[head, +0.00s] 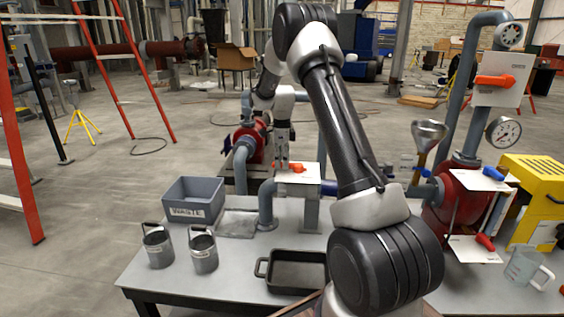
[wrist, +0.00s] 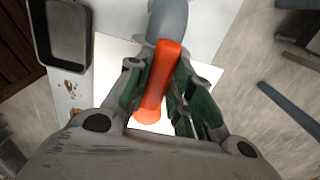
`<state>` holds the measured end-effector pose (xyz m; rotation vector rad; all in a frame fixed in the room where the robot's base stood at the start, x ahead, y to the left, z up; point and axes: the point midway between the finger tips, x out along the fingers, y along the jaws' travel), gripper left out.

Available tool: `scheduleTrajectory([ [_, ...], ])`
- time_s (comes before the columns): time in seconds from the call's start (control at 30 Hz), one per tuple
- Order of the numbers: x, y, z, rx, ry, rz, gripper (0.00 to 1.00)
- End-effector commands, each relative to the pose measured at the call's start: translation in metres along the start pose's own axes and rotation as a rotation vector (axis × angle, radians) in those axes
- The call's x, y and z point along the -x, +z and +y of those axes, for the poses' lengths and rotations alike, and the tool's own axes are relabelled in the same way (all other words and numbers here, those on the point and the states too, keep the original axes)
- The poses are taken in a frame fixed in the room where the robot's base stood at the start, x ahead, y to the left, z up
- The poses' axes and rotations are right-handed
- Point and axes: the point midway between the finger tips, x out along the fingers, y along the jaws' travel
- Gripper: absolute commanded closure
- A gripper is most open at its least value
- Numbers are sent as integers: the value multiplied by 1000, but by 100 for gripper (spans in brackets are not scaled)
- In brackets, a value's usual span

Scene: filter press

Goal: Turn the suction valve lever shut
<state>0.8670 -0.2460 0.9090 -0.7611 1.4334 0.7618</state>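The orange suction valve lever (head: 297,167) sits at a white plate (head: 311,171) on the grey pipework at the middle of the bench. In the wrist view the lever (wrist: 160,82) runs lengthwise between my fingers. My gripper (head: 282,160) points down over the lever; it also shows in the wrist view (wrist: 167,66). Its green-padded fingers stand on either side of the lever, with narrow gaps near the tips. The gripper looks open around the lever, not clamped on it. Any contact lower on the lever is hard to make out.
A grey waste bin (head: 192,201), two metal cans (head: 158,247) and a black tray (head: 296,252) are on the bench. A red vessel (head: 466,197) with a gauge (head: 503,132) and another orange lever (head: 495,81) stand right. A yellow box (head: 535,190) is beyond.

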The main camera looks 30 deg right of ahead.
Motion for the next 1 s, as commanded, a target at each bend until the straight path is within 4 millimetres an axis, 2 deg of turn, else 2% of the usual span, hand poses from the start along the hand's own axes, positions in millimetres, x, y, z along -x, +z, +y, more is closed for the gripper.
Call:
scheduleTrajectory([
  [0.47, 0, 0, 4, 63, -1, 0, 100],
  [0.67, 1, -1, 12, 192, -1, 0, 100],
  [1.0, 1, -8, 30, 508, -1, 0, 100],
])
